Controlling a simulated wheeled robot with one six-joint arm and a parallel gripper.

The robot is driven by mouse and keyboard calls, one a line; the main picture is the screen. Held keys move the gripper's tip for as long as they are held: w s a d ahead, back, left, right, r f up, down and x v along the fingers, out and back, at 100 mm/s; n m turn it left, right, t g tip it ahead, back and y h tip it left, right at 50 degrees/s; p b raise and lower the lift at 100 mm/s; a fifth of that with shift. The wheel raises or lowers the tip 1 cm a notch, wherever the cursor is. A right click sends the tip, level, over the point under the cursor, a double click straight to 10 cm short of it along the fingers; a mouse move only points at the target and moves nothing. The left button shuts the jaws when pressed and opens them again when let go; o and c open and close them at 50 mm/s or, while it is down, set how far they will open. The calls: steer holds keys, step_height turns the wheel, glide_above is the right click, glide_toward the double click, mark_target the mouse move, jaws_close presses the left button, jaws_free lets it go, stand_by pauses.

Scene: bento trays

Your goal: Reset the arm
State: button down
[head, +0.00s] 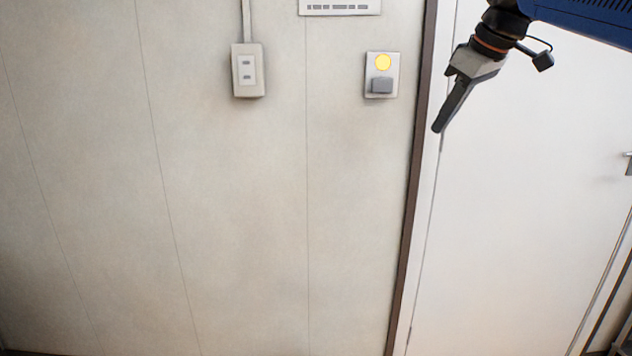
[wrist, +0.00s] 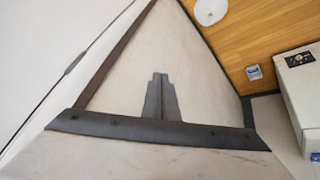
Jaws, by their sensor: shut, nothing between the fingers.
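My gripper (head: 438,129) hangs at the upper right of the head view, in front of the white door, with its dark fingers pointing down and to the left. It is shut and holds nothing. In the wrist view my gripper (wrist: 160,78) shows at the centre with its fingers together, pointing at the pale wall. No loose object is near the fingers in either view.
The white door (head: 520,200) has a handle (head: 628,163) at the far right. Left of its brown frame (head: 408,220), the wall holds a switch plate with a yellow disc (head: 382,75) and an outlet box (head: 248,70). A pale box (wrist: 302,90) stands right in the wrist view.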

steer(key=s+d+f+m, duration=0.1)
steer(key=s+f+m, duration=0.1)
steer(key=s+f, duration=0.6)
steer(key=s+d+f+m+h, duration=0.1)
steer(key=s+f+m, duration=0.2)
steer(key=s+f, duration=0.6)
steer(key=s+d+f+m+g+h, duration=0.1)
steer(key=s+f+m, duration=0.2)
steer(key=s+f, duration=0.5)
step_height(320, 180, down, 13)
steer(key=shift+s+d+f, duration=0.1)
steer(key=shift+s+d, duration=0.05)
steer(key=shift+s, duration=0.05)
